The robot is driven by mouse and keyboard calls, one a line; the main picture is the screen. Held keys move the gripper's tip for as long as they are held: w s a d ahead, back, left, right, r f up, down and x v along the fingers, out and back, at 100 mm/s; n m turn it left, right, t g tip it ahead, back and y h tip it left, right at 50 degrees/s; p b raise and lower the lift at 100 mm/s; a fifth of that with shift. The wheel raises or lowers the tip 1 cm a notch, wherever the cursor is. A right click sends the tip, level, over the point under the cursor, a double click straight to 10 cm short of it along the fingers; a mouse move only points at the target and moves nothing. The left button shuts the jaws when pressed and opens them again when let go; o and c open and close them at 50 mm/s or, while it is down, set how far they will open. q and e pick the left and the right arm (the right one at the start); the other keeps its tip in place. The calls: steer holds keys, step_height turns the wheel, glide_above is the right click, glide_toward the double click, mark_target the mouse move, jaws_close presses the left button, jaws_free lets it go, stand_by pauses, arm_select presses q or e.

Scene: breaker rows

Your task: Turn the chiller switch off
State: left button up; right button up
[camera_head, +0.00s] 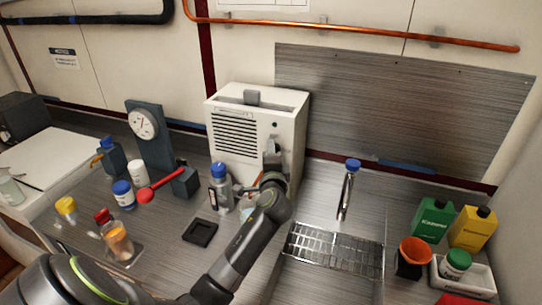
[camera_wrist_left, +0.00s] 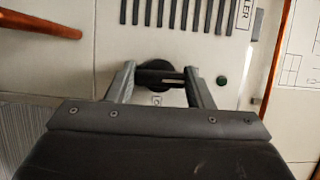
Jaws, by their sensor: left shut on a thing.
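The chiller is a white box (camera_head: 289,112) with a slatted vent, standing at the back of the counter. In the left wrist view its front panel (camera_wrist_left: 110,45) shows dark vent slots and part of a label ending in "LLER". The switch is a dark round knob (camera_wrist_left: 157,68) with a bar across it, below the slots. My left gripper (camera_wrist_left: 160,76) is shut on the knob's bar, a finger on each side. In the head view my left gripper (camera_head: 272,150) is at the chiller's front, and it hides the knob. My right gripper is not in view.
A small green round button or lamp (camera_wrist_left: 222,81) is right of the knob. A grey bottle with a blue cap (camera_head: 221,188) stands close left of my arm. A red-handled lever (camera_head: 160,185) and gauge post (camera_head: 150,145) are farther left. A wire rack (camera_head: 335,246) lies right.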

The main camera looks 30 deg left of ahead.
arm_select(q)
steer(key=shift+f, duration=0.1)
steer(key=shift+c, duration=0.2)
steer(key=o, duration=1)
